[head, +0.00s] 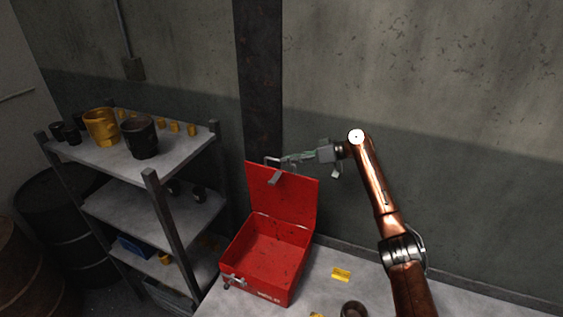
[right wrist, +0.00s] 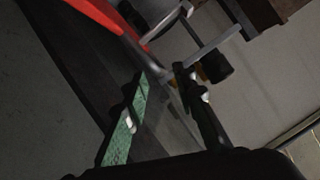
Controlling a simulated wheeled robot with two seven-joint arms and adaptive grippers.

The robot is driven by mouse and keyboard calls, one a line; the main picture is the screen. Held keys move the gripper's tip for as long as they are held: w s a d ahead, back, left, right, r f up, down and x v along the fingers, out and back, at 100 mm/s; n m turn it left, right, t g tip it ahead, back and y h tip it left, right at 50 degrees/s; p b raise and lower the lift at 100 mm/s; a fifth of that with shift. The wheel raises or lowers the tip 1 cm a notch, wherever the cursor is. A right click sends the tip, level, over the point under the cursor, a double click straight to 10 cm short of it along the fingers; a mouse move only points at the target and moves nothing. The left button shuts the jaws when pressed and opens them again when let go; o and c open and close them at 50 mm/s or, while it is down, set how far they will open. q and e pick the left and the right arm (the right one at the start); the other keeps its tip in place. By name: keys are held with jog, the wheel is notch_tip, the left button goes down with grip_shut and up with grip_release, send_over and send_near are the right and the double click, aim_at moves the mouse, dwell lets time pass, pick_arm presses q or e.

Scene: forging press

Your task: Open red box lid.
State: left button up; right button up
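The red box (head: 262,262) stands on a grey table with its inside open to view and empty. Its red lid (head: 290,205) stands raised, roughly upright, at the back of the box. A metal handle (head: 273,170) is at the lid's top edge; it also shows in the right wrist view (right wrist: 215,45). My right gripper (head: 287,161) is beside the handle at the lid's top edge. In the right wrist view its fingers (right wrist: 160,75) are apart with nothing clearly between them; whether one touches the handle I cannot tell. My left gripper is out of view.
A metal shelf (head: 175,150) with a yellow pot (head: 101,127), a dark pot (head: 139,137) and small parts stands left of the box. The wall is close behind.

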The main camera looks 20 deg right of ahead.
jog(key=v, duration=0.8)
jog(key=shift+w, duration=0.1)
